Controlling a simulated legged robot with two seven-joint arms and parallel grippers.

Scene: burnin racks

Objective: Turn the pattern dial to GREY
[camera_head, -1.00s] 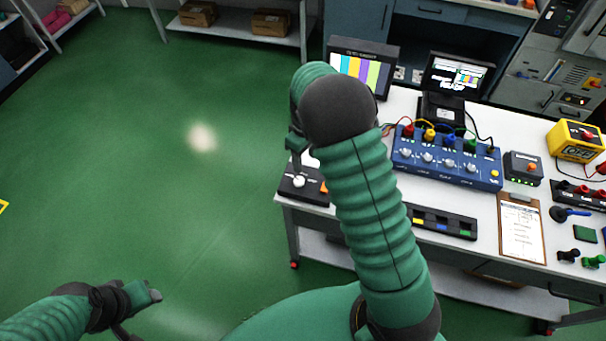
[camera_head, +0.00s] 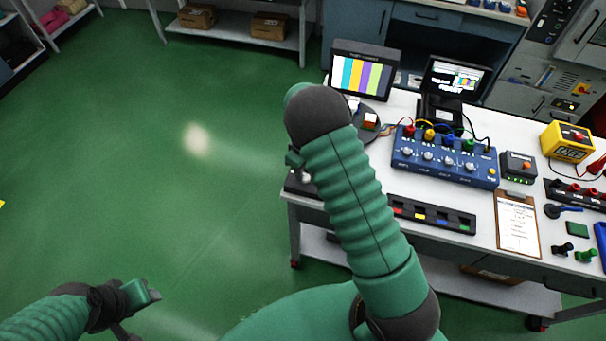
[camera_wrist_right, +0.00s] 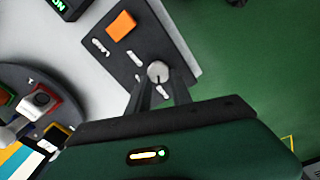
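A dark control box shows in the wrist view (camera_wrist_right: 181,43), with white markings, an orange button (camera_wrist_right: 121,25) and a round pale dial knob (camera_wrist_right: 157,72). In the head view only a corner of the box (camera_head: 297,186) shows, and my right arm hides the rest. My right gripper (camera_wrist_right: 161,80) has its fingers apart, with the knob at the gap between their tips. I cannot tell whether they touch it. The dial's markings are too blurred to read. My left gripper (camera_head: 152,291) is over the floor at the lower left, empty, its finger gap unclear.
A monitor (camera_head: 364,75) with colour bars stands behind my right arm. A round dark tray (camera_head: 371,136) with a small coloured block is near it. A blue unit (camera_head: 444,160) with cables, a slotted strip (camera_head: 432,213) and a clipboard (camera_head: 518,224) lie to the right.

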